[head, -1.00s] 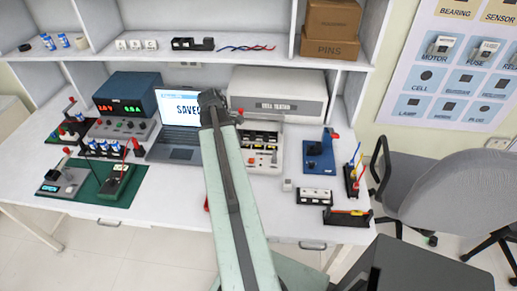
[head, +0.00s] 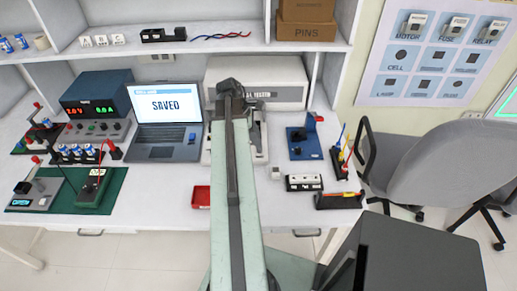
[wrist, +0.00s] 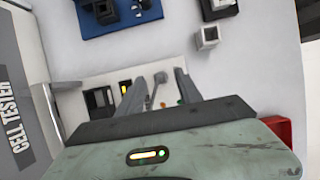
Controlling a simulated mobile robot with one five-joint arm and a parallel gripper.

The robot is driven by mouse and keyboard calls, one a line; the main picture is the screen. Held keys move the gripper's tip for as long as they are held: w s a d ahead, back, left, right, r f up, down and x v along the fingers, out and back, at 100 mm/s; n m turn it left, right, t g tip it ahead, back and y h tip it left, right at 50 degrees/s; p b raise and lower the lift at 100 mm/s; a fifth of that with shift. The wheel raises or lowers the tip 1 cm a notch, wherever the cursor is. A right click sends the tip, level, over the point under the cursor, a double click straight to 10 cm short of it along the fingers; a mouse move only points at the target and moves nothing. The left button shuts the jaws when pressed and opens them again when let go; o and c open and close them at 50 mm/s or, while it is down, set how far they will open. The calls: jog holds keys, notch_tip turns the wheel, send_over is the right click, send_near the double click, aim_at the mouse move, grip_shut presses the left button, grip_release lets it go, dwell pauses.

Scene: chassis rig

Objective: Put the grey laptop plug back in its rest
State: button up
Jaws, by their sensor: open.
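My gripper (head: 229,88) reaches over the bench, seen from behind, in front of the cell tester. In the wrist view its two fingers (wrist: 158,80) are apart, with nothing held between them. Beyond them lies the white tester tray with a small lever and coloured buttons. The open laptop (head: 168,115) stands left of my arm, its screen reading "SAVED". A small blue item (head: 192,137) is at its right side. A small pale block (head: 276,172) stands right of my arm; in the wrist view it (wrist: 208,36) has a dark square opening. I cannot clearly make out the grey plug.
The cell tester (head: 285,80) stands at the back. A red tray (head: 201,196) is near the front edge. A chair (head: 428,165) stands right of the bench.

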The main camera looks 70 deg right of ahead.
jog(key=b+x, duration=0.1)
jog(key=x, duration=0.2)
jog(key=shift+f+b, duration=0.1)
jog(key=shift+b, duration=0.25)
grip_shut()
